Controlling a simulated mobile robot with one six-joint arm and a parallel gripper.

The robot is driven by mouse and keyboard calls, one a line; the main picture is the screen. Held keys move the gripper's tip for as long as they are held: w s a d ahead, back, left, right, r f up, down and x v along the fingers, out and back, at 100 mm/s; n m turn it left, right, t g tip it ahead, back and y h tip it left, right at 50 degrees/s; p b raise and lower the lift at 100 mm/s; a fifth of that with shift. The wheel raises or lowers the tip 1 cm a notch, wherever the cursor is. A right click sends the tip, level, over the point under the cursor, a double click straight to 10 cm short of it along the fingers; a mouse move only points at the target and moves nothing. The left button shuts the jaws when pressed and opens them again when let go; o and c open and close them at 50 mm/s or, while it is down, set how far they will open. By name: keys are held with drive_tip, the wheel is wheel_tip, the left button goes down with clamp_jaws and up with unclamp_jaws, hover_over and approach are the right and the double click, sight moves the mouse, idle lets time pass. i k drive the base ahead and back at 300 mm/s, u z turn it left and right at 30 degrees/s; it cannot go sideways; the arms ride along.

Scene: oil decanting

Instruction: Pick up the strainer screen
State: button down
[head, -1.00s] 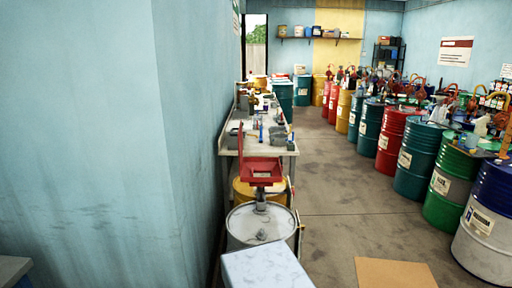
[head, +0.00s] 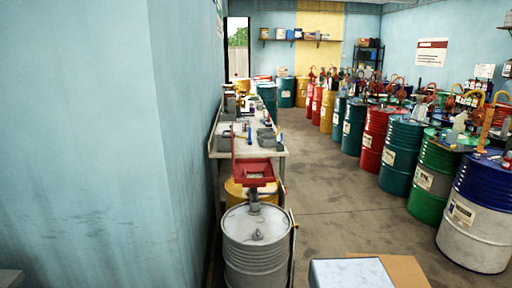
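I cannot make out a strainer screen in the head view. A red square funnel (head: 254,172) with its red lid raised sits above a grey drum (head: 256,250) beside the left wall. Something pale shows inside the funnel, too small to identify. A grey fitting stands below the funnel, at the drum's top. My gripper is not in view.
A long workbench (head: 267,153) with cluttered tools and containers runs along the left wall. A row of coloured drums (head: 432,170) lines the right side. The floor aisle (head: 325,215) between is clear. Brown cardboard (head: 405,270) and a pale block (head: 350,272) show at the bottom.

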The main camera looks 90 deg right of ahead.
sight(260, 175)
drive_tip(key=z, duration=0.65)
drive_tip(key=k, duration=0.3)
drive_tip(key=z, duration=2.25)
drive_tip(key=k, duration=0.65)
drive_tip(key=u, duration=0.4)
drive_tip(key=i, duration=1.05)
drive_tip(key=u, duration=0.1)
